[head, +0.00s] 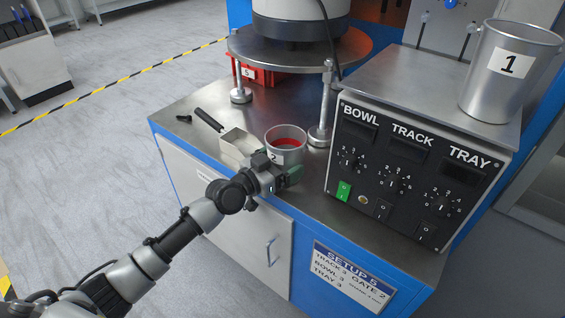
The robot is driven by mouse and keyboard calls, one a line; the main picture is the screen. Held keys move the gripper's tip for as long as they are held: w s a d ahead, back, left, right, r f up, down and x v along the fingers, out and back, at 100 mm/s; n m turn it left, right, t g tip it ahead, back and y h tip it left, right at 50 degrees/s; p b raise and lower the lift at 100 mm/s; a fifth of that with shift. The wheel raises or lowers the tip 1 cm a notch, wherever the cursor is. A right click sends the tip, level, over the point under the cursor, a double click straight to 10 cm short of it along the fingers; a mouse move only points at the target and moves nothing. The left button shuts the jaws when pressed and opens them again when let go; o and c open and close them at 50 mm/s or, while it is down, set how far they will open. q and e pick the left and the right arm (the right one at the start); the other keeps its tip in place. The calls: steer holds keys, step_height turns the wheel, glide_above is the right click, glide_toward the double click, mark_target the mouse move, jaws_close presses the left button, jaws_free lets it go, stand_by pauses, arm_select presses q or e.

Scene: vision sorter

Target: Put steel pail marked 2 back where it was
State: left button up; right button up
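The steel pail marked 2 (287,158) stands upright on the steel bench top, left of the control box, with red contents showing inside. My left gripper (279,170) is at the pail's near side, in front of its lower wall and label. The gripper hides part of the pail. I cannot tell whether its fingers touch or hold the pail. My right gripper is not in view.
A black-handled metal scoop (237,143) lies just left of the pail. The control box (400,170) stands close on the right, with a pail marked 1 (490,90) on top. A round machine platform (290,50) on posts stands behind, over a red container (246,73).

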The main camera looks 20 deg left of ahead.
arm_select(q)
steer(key=o, duration=1.1)
steer(key=v, duration=1.2)
steer(key=s+d+f+g+y, duration=0.2)
steer(key=s+d+f+g, duration=0.15)
steer(key=f, duration=0.35)
steer(key=s+d+f+g+y, duration=0.15)
steer(key=s+f, duration=0.25)
steer(key=f, duration=0.4)
steer(key=s+f+n+g+y, duration=0.1)
steer(key=s+f+g, duration=0.1)
steer(key=s, duration=0.3)
steer(key=s+a+f+n+g+y, duration=0.1)
steer(key=s+f+g+y, duration=0.1)
steer(key=s+f+g, duration=0.1)
steer(key=s+f+n+g+y, duration=0.2)
steer(key=s+f, duration=0.3)
steer(key=s, duration=0.2)
steer(key=shift+a+y, duration=0.25)
steer(key=shift+a, duration=0.15)
